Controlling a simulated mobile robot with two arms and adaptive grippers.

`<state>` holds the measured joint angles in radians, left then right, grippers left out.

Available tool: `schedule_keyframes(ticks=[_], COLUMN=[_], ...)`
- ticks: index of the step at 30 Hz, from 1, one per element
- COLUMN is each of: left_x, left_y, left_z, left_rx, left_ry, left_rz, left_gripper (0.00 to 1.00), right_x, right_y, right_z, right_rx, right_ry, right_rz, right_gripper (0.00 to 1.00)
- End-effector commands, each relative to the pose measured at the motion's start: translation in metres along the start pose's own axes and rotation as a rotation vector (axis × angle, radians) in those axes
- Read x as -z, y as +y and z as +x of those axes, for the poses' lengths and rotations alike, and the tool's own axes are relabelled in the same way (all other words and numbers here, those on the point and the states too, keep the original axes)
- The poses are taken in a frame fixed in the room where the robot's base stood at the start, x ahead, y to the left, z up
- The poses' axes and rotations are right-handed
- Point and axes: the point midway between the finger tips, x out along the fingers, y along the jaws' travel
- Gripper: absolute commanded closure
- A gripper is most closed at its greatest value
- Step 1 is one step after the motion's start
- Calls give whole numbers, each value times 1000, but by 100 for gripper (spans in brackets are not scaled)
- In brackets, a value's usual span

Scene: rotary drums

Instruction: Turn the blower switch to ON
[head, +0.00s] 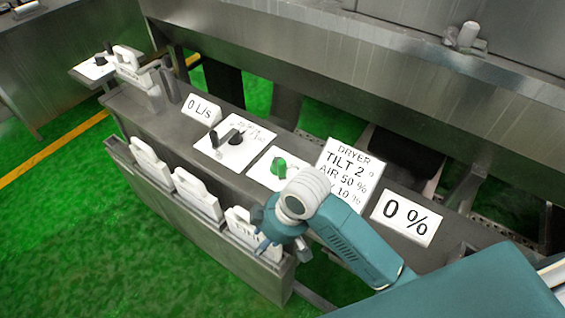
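A green knob (279,168) sits on a white plate on the grey control console (165,123). A black knob (233,137) sits on another white plate to its left, with a second small black knob at that plate's left edge. The lettering by these knobs is too small to read, so I cannot tell which is the blower switch. My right arm comes in from the right. Its teal gripper (283,240) hangs over the console's front edge, just below the green knob and apart from it. My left gripper is out of view.
White signs read 0 L/s (202,108), DRYER TILT 2, AIR 50 % (350,170) and 0 % (406,217). Several white handled tags (197,193) stand along the console's front ledge. A steel machine (330,55) stands behind. Green floor (90,240) is clear at the left.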

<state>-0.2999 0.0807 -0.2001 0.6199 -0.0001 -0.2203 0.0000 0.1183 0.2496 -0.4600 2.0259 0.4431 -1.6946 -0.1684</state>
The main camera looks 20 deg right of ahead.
Motion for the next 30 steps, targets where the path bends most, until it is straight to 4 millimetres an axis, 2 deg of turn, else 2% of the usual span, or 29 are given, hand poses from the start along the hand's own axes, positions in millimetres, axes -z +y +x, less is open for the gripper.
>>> schedule_keyframes(ticks=[1, 5, 9, 12, 15, 19, 21, 24, 30], left_x=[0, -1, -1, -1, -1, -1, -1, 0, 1], left_y=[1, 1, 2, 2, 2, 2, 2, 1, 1], left_z=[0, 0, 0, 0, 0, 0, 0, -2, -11], left_rx=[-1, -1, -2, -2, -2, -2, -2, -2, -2], left_ry=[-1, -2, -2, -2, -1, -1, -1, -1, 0], left_rz=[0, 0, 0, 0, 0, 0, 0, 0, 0], left_gripper=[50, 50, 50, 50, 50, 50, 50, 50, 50], right_x=[18, 51, 78, 91, 99, 105, 107, 105, 95], right_y=[13, 46, 96, 130, 156, 177, 182, 185, 187], right_z=[-3, -17, -52, -85, -115, -144, -152, -152, -124], right_rx=[-1, 14, 6, -3, -11, -15, -15, -12, -12], right_ry=[-19, -103, -207, -267, -306, -332, -338, -343, -343], right_rz=[-63, -218, -322, -351, -356, -350, -348, -345, -345], right_gripper=[60, 60, 60, 60, 60, 60, 60, 60, 60])
